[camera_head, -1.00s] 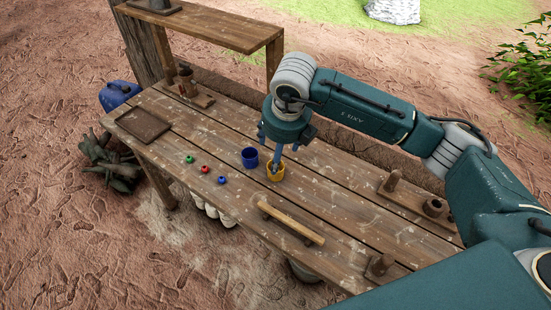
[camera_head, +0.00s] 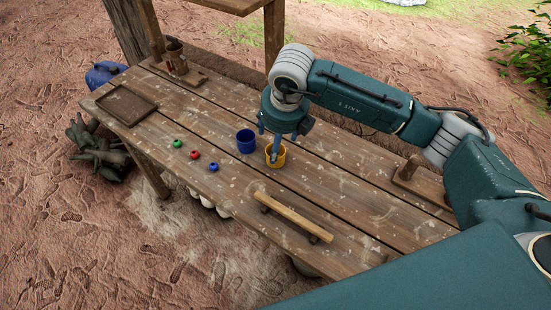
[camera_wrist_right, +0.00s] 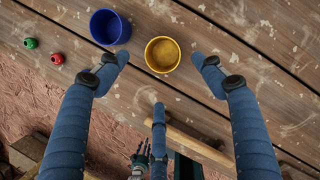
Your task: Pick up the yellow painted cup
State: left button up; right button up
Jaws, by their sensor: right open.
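The yellow painted cup (camera_head: 275,155) stands upright on the wooden table, just right of a blue cup. In the right wrist view the yellow cup (camera_wrist_right: 162,54) shows from above, between and a little beyond the spread fingertips. My right gripper (camera_head: 274,146) is over the yellow cup in the head view, and one finger hides part of the cup's rim. It is open in the right wrist view (camera_wrist_right: 165,62), with nothing held. I cannot tell whether a finger touches the cup.
The blue cup (camera_head: 246,141) stands close beside the yellow one. Small green (camera_head: 177,143), red (camera_head: 194,154) and blue (camera_head: 213,167) pots lie to the left. A dark tray (camera_head: 126,105) sits at the left end.

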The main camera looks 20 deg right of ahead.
jog(key=x, duration=0.4)
jog(key=shift+p, duration=0.4)
jog(key=shift+w+d+f, duration=0.1)
jog(key=shift+w+f, duration=0.05)
jog(key=shift+f, duration=0.25)
jog(key=p+x, duration=0.1)
jog(key=x, duration=0.1)
jog(key=p+x, duration=0.1)
jog(key=x, duration=0.1)
jog(key=shift+w+d+f, duration=0.15)
jog(key=shift+d+f, duration=0.05)
jog(key=shift+f, duration=0.1)
pick_arm(q)
jog(key=r, duration=0.3)
jog(key=shift+w+r, duration=0.1)
jog(key=shift+w, duration=0.1)
pick_arm(e)
jog(key=c, duration=1.2)
